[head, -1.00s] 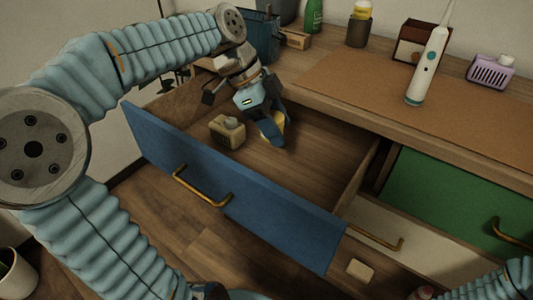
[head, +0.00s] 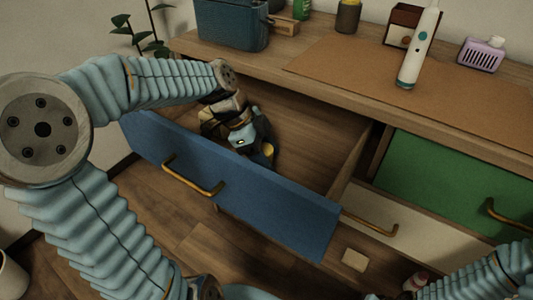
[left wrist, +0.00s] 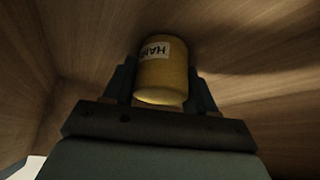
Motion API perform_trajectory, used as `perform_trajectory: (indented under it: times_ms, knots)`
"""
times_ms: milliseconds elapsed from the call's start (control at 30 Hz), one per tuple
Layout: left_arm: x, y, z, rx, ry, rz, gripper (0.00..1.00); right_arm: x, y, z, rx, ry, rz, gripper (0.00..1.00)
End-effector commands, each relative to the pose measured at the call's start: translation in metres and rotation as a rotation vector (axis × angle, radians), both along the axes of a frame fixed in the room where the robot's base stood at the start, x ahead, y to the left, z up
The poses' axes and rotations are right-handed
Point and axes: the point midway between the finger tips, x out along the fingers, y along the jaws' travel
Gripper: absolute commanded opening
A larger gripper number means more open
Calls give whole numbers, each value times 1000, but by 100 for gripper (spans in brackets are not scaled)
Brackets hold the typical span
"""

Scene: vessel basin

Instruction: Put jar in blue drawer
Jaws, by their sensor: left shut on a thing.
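The blue drawer (head: 240,195) is pulled open, with its wooden inside showing. My left gripper (head: 264,154) is down inside it, shut on a yellow jar (head: 268,150). In the head view the jar is mostly hidden by the gripper. In the left wrist view the jar (left wrist: 163,78) sits between the two fingers, with a pale label reading "HAN", and wooden surfaces surround it. I cannot tell whether the jar touches the drawer floor. My right gripper is out of view.
A green drawer (head: 440,180) is at the right, above a white drawer (head: 400,225). On the desk top stand a blue basket (head: 232,30), an electric toothbrush (head: 418,50) and a purple container (head: 482,55). A small beige block (head: 355,259) lies below the drawers.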

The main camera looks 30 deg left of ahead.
Motion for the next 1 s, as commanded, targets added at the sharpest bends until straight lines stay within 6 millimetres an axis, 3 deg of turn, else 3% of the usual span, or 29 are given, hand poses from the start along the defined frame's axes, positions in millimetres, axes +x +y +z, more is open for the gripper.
perform_trajectory:
  times_ms: [167, 200, 367, 733, 1000]
  knots:
    - [0, 0, -3, 0, 0, -1, 23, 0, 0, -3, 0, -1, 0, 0]
    - [0, 0, -2, 0, 0, -1, 59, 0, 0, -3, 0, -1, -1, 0]
    - [0, 0, -2, 0, 0, 0, 82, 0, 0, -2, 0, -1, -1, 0]
    - [0, 2, 4, 1, -2, 1, 82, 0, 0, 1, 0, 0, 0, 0]
    - [-8, 28, 53, 2, -7, 2, 82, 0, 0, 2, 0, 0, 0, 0]
